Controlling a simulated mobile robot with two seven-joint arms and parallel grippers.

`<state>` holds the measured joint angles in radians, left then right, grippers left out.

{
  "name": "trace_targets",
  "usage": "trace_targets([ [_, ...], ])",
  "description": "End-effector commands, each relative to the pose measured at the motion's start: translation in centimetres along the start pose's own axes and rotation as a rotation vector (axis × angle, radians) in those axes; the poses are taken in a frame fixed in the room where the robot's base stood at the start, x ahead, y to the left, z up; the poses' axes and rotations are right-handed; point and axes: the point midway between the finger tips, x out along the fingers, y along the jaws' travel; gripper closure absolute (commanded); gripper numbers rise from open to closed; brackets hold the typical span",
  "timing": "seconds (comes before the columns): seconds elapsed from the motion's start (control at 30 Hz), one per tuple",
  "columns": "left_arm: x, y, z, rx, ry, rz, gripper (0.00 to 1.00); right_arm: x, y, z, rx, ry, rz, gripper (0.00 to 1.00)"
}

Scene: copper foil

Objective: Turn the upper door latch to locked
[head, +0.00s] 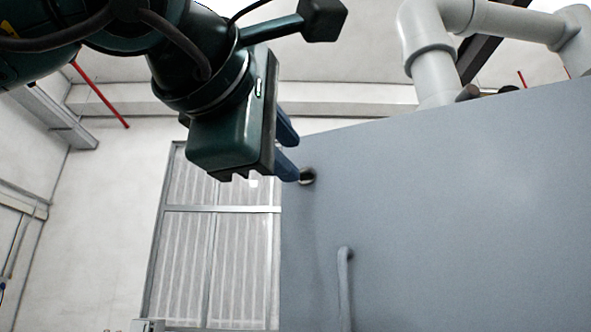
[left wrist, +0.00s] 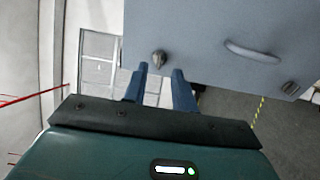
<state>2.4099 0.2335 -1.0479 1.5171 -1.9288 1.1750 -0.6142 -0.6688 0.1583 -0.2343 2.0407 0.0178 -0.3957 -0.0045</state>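The grey door (head: 450,200) fills the right of the head view. Its upper latch (head: 307,176), a small dark knob, sits near the door's left edge. It also shows in the left wrist view (left wrist: 159,58), just beyond my fingertips and nearer the left one. My left gripper (head: 297,155) is open, its two blue fingers apart with nothing between them. The fingers point at the door close to the latch, and the lower finger overlaps it in the head view. Whether they touch cannot be told. My right gripper is not in view.
A bar handle (head: 344,285) stands out from the door below the latch. Another dark latch (left wrist: 290,88) is beyond the handle in the left wrist view. A metal-framed panel (head: 215,240) is on the wall behind. Thick pale pipes (head: 430,55) run above the door.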

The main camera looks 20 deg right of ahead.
Motion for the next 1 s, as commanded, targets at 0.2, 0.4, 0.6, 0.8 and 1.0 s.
trace_targets([
  [0.2,-5.1,-0.3,0.0,0.002,0.000,0.004,0.73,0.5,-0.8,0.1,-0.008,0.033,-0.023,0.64],
  [0.4,-8.1,-0.1,0.0,0.002,0.000,0.001,0.73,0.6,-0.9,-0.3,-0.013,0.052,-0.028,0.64],
  [0.6,-9.1,-0.1,0.0,0.002,0.000,0.000,0.73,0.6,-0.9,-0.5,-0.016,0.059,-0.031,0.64],
  [0.8,-9.1,0.0,0.0,0.002,-0.001,0.000,0.73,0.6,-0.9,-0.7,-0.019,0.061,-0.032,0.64],
  [1.0,-9.1,0.0,0.0,0.002,-0.001,0.000,0.73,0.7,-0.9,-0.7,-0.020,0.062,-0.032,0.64],
])
